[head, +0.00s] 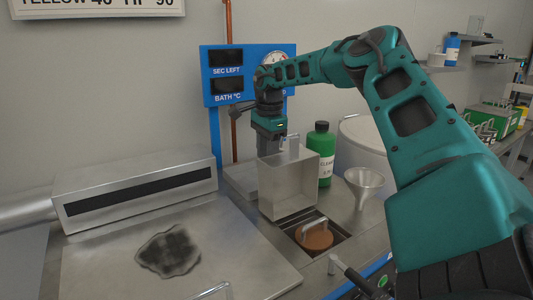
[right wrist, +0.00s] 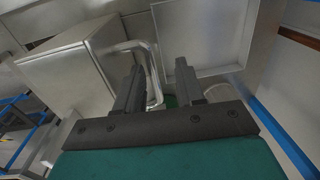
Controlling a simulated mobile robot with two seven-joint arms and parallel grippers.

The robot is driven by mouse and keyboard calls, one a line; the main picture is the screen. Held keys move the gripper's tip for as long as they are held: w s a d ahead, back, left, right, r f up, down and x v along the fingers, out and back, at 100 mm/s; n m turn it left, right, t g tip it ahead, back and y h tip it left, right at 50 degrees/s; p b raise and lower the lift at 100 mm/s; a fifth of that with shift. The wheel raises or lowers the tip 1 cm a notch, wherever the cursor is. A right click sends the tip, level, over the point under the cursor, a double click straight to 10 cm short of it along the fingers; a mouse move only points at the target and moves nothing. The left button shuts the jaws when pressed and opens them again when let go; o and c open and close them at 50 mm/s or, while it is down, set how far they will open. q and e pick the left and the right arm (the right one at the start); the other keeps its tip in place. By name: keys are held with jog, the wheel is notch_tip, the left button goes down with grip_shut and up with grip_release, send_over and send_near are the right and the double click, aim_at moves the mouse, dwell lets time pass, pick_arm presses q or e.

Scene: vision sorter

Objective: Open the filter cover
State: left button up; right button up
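The filter cover (head: 285,187) is a bare-metal, box-shaped lid. In the head view it stands up at the back of an open well, with a metal handle (head: 290,142) near its top. A brown round filter with its own handle (head: 315,238) shows in the well. My right gripper (head: 274,148) is at the cover's top, beside the handle. In the right wrist view, my right gripper's fingers (right wrist: 158,80) are apart, with the handle's bar (right wrist: 156,88) between them, nearer the left finger. No grip on it shows. My left gripper is not in view.
A green bottle (head: 321,155) and a metal funnel (head: 364,184) stand right of the cover. A blue display panel (head: 228,96) rises behind it. A steel tray surface (head: 110,270) with a dark, crumpled patch (head: 169,252) lies to the left.

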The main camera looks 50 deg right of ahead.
notch_tip(320, 180, up, 12)
jog(key=p, duration=0.1)
jog(key=shift+s+a+r, duration=0.15)
jog(key=shift+s+r, duration=0.05)
jog(key=shift+s, duration=0.2)
